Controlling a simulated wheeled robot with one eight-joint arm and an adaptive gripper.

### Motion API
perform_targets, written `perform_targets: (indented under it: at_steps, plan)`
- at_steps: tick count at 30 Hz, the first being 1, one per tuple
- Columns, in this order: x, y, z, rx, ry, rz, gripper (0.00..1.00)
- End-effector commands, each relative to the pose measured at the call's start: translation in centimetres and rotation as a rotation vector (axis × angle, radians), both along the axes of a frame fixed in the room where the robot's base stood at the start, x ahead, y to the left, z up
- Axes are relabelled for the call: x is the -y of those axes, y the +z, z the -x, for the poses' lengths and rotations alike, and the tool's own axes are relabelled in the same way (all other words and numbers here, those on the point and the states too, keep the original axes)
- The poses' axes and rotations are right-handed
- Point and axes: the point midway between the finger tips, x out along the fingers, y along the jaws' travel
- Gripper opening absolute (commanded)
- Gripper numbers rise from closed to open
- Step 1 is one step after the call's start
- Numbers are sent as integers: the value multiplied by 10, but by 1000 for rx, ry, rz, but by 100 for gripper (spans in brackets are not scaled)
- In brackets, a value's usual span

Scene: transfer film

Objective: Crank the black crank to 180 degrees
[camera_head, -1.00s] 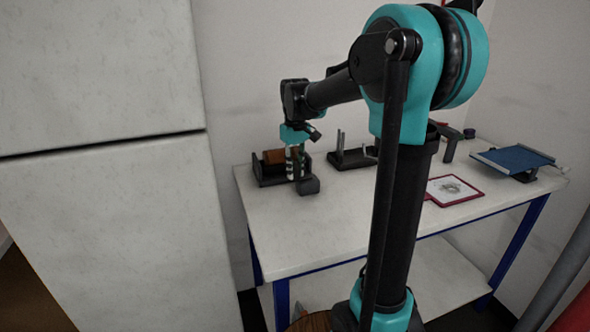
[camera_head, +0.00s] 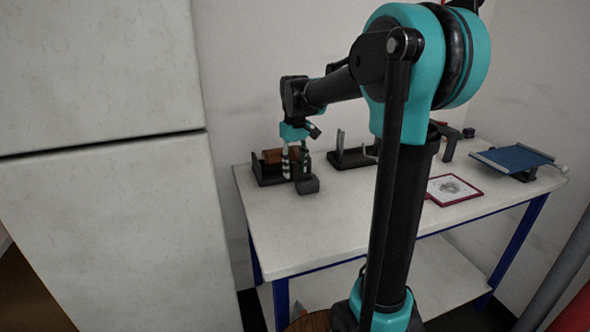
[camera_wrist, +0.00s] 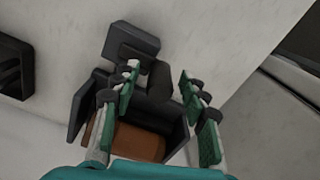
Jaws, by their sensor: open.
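The black crank (camera_head: 308,186) sits at the right front of a small black stand holding a brown roller (camera_head: 270,156), at the left end of the table. In the wrist view, the crank's blocky black end (camera_wrist: 130,40) lies beyond my fingertips, and its stand holds the brown roller (camera_wrist: 125,138). My gripper (camera_head: 296,174) points down at the crank side of the stand. In the wrist view my gripper (camera_wrist: 160,80) is open, with a dark part of the crank between its green-padded fingers. I cannot tell whether either finger touches it.
A black stand with upright metal posts (camera_head: 352,158) is just right of the crank. Further right are a red-framed picture (camera_head: 453,190) and a blue-topped device (camera_head: 514,158). The white table (camera_head: 300,235) is bare in front. A tall pale cabinet (camera_head: 100,230) stands left.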

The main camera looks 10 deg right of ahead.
Motion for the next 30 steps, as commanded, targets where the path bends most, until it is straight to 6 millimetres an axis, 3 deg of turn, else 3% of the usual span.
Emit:
perform_targets:
  at_steps: [16, 21, 30]
  plan:
    - [0, 97, 0, 0, 0, 0, 44]
    - [0, 111, 0, 0, 0, 0, 44]
    - [0, 113, 0, 0, 0, 0, 44]
